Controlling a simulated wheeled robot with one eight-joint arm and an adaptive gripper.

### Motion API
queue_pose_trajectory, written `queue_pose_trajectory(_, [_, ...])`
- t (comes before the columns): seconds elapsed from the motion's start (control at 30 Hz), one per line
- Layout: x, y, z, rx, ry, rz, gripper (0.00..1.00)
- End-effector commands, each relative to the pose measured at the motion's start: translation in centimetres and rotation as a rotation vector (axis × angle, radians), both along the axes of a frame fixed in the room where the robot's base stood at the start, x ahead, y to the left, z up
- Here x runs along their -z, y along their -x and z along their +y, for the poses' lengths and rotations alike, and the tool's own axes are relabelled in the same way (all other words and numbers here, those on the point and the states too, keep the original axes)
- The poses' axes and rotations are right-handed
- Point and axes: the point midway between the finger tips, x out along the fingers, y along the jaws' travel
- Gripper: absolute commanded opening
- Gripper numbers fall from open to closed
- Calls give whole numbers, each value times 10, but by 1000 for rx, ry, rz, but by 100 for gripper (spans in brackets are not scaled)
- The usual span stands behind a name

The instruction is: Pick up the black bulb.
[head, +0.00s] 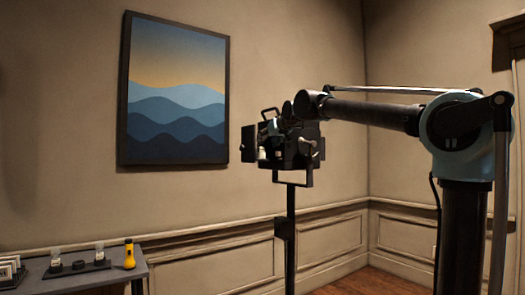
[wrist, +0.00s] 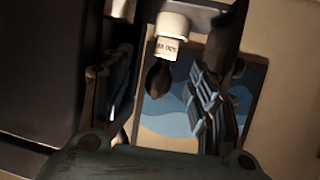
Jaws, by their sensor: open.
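The black bulb (wrist: 158,78) hangs in a white socket (wrist: 170,44) with a printed label in the wrist view. My gripper (wrist: 160,97) is open, with one finger on each side of the bulb. The picture does not show clearly whether either finger touches it. In the head view my arm reaches in from the right to a black lamp-like fixture (head: 264,143) on a stand. My gripper and the bulb cannot be made out clearly there against the dark fixture.
The fixture stands on a thin black pole (head: 291,210). A grey desk (head: 90,277) at lower left holds a yellow flashlight (head: 129,256), clear bulb-like items (head: 99,250) and framed cards (head: 8,272). A framed mountain picture (head: 175,95) hangs on the wall behind.

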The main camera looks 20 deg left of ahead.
Motion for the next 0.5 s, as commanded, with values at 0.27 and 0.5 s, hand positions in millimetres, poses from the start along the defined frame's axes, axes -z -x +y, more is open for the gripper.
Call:
queue_pose_trajectory(0.27, [7, -23, 25, 0, 1, -1, 54])
queue_pose_trajectory(0.5, [11, -29, 30, 0, 1, -1, 54])
